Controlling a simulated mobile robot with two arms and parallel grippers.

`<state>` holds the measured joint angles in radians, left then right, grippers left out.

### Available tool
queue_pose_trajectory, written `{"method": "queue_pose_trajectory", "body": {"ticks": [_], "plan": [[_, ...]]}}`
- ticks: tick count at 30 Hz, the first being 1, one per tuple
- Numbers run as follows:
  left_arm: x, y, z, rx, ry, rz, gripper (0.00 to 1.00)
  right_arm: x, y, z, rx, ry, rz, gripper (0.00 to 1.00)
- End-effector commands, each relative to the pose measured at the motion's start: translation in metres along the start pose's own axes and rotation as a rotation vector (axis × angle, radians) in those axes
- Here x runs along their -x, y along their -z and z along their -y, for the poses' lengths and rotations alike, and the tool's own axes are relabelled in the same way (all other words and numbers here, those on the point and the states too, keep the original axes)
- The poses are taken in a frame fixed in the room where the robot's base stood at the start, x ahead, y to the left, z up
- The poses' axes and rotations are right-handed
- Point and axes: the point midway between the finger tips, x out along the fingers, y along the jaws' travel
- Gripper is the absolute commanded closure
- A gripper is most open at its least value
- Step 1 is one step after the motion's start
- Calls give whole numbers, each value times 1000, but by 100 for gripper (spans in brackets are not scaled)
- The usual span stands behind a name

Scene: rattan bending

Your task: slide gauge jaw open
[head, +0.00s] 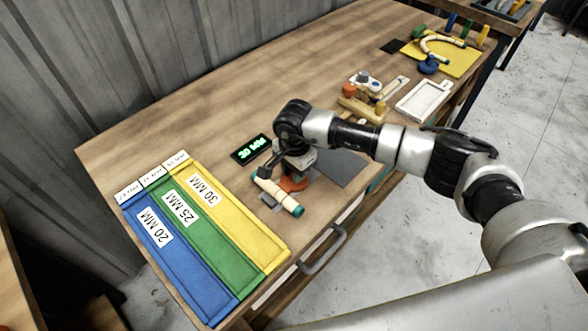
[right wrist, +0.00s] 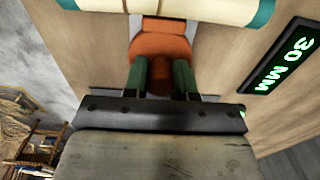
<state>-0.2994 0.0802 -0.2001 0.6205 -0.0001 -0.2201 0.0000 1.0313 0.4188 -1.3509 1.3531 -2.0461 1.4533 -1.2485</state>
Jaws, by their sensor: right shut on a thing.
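The orange gauge jaw (head: 293,184) sits on the table near its front edge, mostly under my right gripper (head: 291,172) in the head view. In the right wrist view, the two green fingers of the gripper (right wrist: 160,76) are shut on an orange knob of the jaw (right wrist: 160,42), one on each side. A pale rattan pole (head: 277,193) with teal ends lies beside the jaw; it also shows at the top of the right wrist view (right wrist: 195,10). The gauge display (head: 251,148) reads 30 MM in green. My left gripper is not in view.
Blue (head: 171,256), green (head: 205,245) and yellow (head: 238,228) trays labelled 20, 25 and 30 MM lie at the left. A grey mat (head: 342,168) is right of the gripper. A wooden fixture (head: 362,108), white tray (head: 424,99) and yellow board (head: 455,62) stand farther right.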

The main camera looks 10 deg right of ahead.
Motion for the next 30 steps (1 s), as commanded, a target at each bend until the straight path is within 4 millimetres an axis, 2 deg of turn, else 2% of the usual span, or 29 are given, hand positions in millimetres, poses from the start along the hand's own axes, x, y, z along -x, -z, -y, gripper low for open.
{"method": "queue_pose_trajectory", "body": {"ticks": [9,18,19,23,24,30], "plan": [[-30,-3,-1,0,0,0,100,-3,40,1,-3,3,-3,100],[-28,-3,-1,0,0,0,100,2,44,0,-3,2,-5,100],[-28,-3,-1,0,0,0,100,2,44,0,-3,2,-5,71],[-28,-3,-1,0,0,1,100,2,44,0,-2,2,-4,51],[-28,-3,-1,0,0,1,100,1,43,0,-2,2,-3,48],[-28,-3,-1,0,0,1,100,1,42,0,-1,1,-1,48]]}}
